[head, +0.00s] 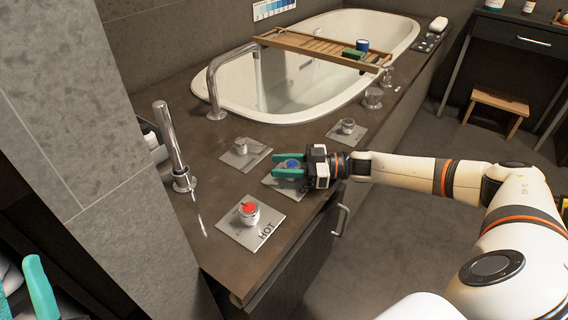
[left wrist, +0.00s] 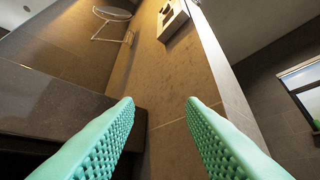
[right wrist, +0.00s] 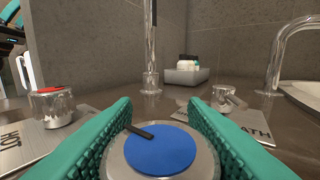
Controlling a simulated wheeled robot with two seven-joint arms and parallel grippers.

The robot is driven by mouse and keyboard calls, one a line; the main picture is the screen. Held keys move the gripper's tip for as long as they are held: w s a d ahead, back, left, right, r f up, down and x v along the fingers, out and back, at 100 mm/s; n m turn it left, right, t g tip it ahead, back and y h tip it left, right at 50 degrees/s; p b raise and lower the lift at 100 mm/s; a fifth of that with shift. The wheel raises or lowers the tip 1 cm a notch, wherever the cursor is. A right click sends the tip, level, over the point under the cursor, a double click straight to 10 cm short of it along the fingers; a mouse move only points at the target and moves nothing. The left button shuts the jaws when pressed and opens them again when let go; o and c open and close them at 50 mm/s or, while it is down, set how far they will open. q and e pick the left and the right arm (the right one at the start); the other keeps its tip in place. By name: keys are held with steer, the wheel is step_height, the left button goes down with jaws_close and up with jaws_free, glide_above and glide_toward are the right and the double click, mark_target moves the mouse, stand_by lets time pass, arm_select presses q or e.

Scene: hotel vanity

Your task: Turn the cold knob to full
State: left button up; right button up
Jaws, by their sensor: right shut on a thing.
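The cold knob is a round metal knob with a blue top and a dark pointer mark; it shows in the right wrist view (right wrist: 160,152) and in the head view (head: 292,164). My right gripper (head: 290,172) is shut on it, one green finger on each side. In the right wrist view the pointer lies toward the upper left of the blue top. The knob's plate (head: 270,186) is partly hidden under the gripper. My left gripper (left wrist: 160,112) is open and empty, away from the counter, facing a tiled wall; one green finger shows at the head view's lower left.
The red-topped hot knob (head: 249,212) stands nearest on its HOT plate. A lever knob (head: 241,146) and another knob (head: 347,126) stand behind. A tall spout (head: 172,150) rises at the left. The bathtub (head: 300,85) with a curved faucet (head: 215,85) lies beyond.

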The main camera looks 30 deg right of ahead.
steer(key=o, duration=1)
steer(key=shift+c, duration=0.2)
steer(key=shift+s+d, duration=0.15)
steer(key=shift+d, duration=0.05)
steer(key=p+v, duration=0.1)
steer(key=v, duration=0.9)
steer(key=shift+d+p, duration=0.15)
steer(key=shift+p, duration=0.25)
arm_select(q)
steer(key=w+f+g+y, duration=0.1)
steer(key=w+f+g, duration=0.3)
steer(key=f, duration=0.1)
steer(key=shift+d+g+y, duration=0.15)
steer(key=shift+g+y, duration=0.15)
steer(key=shift+g, duration=0.1)
arm_select(e)
steer(key=shift+s+d, duration=0.4)
steer(key=shift+d, duration=0.1)
arm_select(q)
steer(key=shift+f, duration=0.1)
